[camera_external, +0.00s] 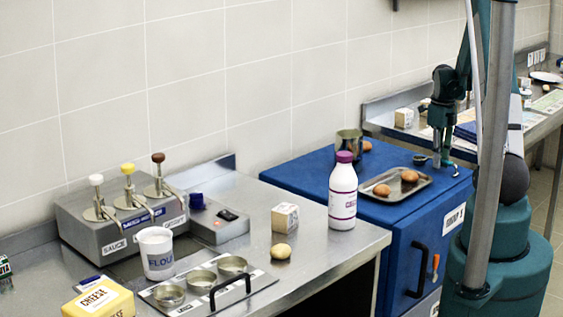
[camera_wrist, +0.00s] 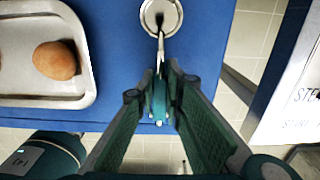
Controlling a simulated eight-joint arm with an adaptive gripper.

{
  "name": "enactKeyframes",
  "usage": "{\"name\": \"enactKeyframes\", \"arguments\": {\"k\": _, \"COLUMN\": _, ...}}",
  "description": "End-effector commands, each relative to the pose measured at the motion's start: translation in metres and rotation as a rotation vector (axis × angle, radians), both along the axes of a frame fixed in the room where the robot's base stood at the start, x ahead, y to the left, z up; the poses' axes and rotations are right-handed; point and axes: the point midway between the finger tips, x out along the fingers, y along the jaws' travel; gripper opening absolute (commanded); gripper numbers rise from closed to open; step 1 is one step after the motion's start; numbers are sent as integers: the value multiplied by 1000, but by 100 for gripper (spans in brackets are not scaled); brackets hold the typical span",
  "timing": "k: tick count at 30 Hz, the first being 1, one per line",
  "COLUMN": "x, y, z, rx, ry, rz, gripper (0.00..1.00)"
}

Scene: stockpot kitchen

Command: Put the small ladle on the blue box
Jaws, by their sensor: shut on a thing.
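The small ladle (camera_wrist: 152,14) is metal, with a round bowl and a thin handle; its bowl also shows in the external view (camera_external: 420,159). My gripper (camera_external: 440,161) is shut on the ladle's handle, and its fingers (camera_wrist: 163,80) close around it in the wrist view. The bowl lies over the blue top beside the tray; I cannot tell whether it touches. The large blue box (camera_external: 300,172) has a flat top, a black front handle and a white label. The fingers hide part of the ladle's handle.
A metal tray (camera_external: 377,194) with brown eggs (camera_external: 409,176) lies on the blue top, close to my gripper. A metal pot (camera_external: 349,143) and a white bottle (camera_external: 342,195) stand nearby. A steel table (camera_external: 540,122) at the right holds a dark blue flat thing (camera_external: 478,132).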

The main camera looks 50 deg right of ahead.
Motion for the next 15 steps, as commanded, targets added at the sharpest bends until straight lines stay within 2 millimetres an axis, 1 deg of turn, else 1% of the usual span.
{"name": "enactKeyframes", "arguments": {"k": 7, "x": 0, "y": 0, "z": 0, "rx": 0, "ry": 0, "rz": 0, "gripper": 0}}
{"name": "enactKeyframes", "arguments": {"k": 12, "x": 0, "y": 0, "z": -4, "rx": 0, "ry": 0, "rz": 0, "gripper": 0}}
{"name": "enactKeyframes", "arguments": {"k": 13, "x": 0, "y": 0, "z": -3, "rx": 0, "ry": 0, "rz": 0, "gripper": 14}}
{"name": "enactKeyframes", "arguments": {"k": 15, "x": 0, "y": 0, "z": -3, "rx": 0, "ry": 0, "rz": 0, "gripper": 23}}
